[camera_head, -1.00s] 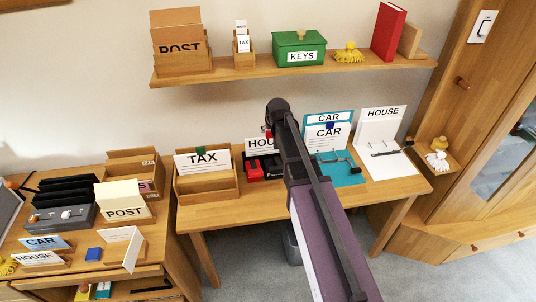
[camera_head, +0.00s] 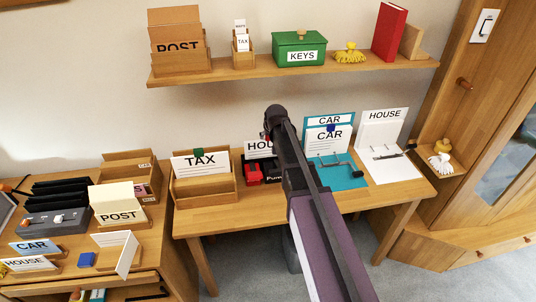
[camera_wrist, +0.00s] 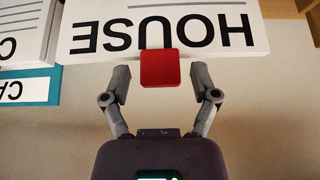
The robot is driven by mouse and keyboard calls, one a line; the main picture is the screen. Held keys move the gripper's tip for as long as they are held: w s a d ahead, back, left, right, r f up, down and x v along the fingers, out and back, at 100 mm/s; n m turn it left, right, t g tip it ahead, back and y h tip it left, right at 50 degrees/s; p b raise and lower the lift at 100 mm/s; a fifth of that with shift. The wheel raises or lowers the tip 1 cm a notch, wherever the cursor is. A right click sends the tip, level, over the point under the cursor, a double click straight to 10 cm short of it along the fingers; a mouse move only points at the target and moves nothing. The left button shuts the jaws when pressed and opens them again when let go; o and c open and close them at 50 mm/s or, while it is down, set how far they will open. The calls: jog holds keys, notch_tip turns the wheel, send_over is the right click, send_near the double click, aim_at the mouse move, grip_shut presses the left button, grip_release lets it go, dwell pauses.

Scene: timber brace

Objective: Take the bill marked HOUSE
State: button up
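The bill marked HOUSE (camera_wrist: 165,32) fills the top of the wrist view, its lettering upside down. A red clip (camera_wrist: 160,68) sits on its edge. In the head view the bill (camera_head: 256,147) stands at the back of the middle table, its right part hidden behind my arm. My gripper (camera_wrist: 160,84) is open, with a finger on each side of the red clip and a gap to each. In the head view the fingers are hard to make out behind my arm.
A teal CAR board (camera_head: 343,174) and a white HOUSE board (camera_head: 398,166) stand to the right. A wooden TAX box (camera_head: 205,188) stands to the left, with black and red items (camera_head: 254,173) before the bill. A shelf (camera_head: 290,70) runs above.

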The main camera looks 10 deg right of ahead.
grip_shut()
jog(key=shift+r+p, duration=1.55)
dwell(0.5)
notch_tip(320, 180, up, 8)
jog(key=p, duration=0.8)
dwell(0.8)
dwell(0.5)
